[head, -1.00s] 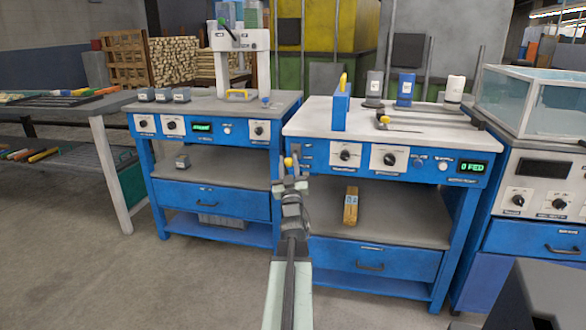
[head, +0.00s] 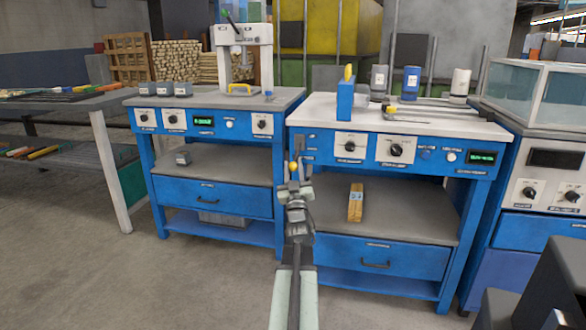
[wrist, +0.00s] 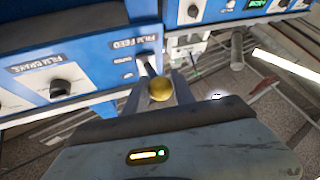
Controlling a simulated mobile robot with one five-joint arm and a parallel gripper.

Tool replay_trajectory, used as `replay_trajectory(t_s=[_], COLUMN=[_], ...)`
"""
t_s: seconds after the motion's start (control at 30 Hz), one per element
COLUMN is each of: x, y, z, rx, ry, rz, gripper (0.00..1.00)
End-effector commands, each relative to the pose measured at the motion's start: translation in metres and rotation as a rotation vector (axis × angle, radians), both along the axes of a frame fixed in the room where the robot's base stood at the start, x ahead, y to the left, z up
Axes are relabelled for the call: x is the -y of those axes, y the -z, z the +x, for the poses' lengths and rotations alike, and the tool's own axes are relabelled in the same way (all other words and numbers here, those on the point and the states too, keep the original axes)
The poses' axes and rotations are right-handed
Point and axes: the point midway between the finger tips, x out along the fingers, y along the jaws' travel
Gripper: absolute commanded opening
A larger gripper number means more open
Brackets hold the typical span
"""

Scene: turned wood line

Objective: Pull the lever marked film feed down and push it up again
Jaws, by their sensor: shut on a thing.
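The film feed lever has a yellow ball knob (head: 293,166) at the left end of the right bench's blue front panel. In the wrist view the knob (wrist: 160,89) is between my gripper's fingers (wrist: 167,82), next to the panel marked FILM FEED (wrist: 137,46). My gripper (head: 296,180) is shut on the lever. The knob hangs below the lever's panel in the head view. The fingers' contact with the lever is partly hidden. The green display (head: 482,157) at the panel's right end is lit with text too small to read.
A film brake dial (wrist: 60,88) is beside the lever. A wooden block (head: 355,203) lies on the shelf below. The bench top (head: 325,110) carries a blue upright block and several bottles. Another blue bench (head: 210,165) stands to the left.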

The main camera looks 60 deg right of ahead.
Motion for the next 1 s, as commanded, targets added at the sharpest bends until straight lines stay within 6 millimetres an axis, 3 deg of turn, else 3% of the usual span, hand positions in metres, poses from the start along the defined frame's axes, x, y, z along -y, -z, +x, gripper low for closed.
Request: replay_trajectory(t_s=[0.6,0.63,0.7,1.0], x=[0.0012,0.0012,0.0011,0.0003], y=[0.0049,0.0049,0.0046,0.0047], z=[0.0047,0.0048,0.0046,0.0033], rx=[-0.005,-0.005,-0.004,-0.002], ry=[-0.004,-0.004,-0.005,-0.004], rz=[0.003,0.002,0.002,0.001], gripper=[0.00,0.39,0.52,0.52])
